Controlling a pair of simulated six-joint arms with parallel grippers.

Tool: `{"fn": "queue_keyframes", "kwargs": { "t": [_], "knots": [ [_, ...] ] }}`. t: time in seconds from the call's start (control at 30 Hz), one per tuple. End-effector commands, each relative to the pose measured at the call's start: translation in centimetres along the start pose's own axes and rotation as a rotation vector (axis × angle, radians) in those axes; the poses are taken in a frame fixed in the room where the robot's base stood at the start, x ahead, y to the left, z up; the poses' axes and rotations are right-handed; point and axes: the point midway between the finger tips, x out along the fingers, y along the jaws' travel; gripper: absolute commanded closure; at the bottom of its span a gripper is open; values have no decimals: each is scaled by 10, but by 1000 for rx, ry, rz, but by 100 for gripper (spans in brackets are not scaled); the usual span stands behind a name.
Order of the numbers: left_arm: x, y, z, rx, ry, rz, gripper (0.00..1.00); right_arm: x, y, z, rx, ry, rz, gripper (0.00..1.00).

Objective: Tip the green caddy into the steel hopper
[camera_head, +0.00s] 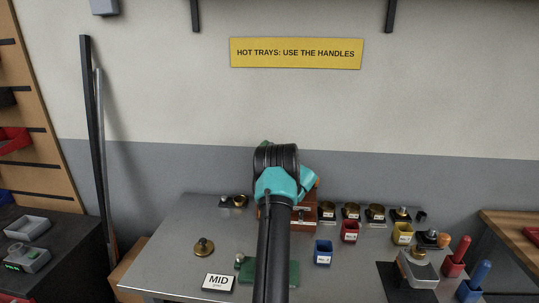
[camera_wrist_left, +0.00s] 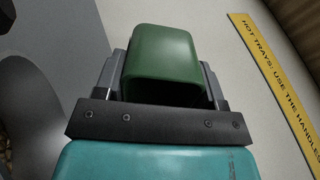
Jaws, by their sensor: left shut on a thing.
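The green caddy (camera_wrist_left: 165,55) fills the middle of the left wrist view. My left gripper (camera_wrist_left: 161,78) is shut on it, with one grey finger on each side. In the head view only a small green edge (camera_head: 264,143) shows past the top of my arm, probably the caddy. My left gripper is hidden there behind my black and teal arm. I cannot make out the caddy's mouth or contents. A grey curved surface (camera_wrist_left: 55,90) at the left of the wrist view may be the steel hopper. In the head view my arm hides that area. My right gripper is not in view.
The table's left part is mostly clear.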

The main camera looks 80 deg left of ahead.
Motion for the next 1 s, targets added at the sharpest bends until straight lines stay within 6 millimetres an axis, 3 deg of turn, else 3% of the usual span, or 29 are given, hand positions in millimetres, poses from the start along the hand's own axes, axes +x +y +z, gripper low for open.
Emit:
{"fn": "queue_keyframes", "kwargs": {
  "t": [0.7, 1.0],
  "knots": [
    [14, -26, 0, -1, -1, 0, 65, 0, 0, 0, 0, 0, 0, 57],
    [14, -27, 0, -1, 0, 0, 65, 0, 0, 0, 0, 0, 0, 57]
  ]
}}
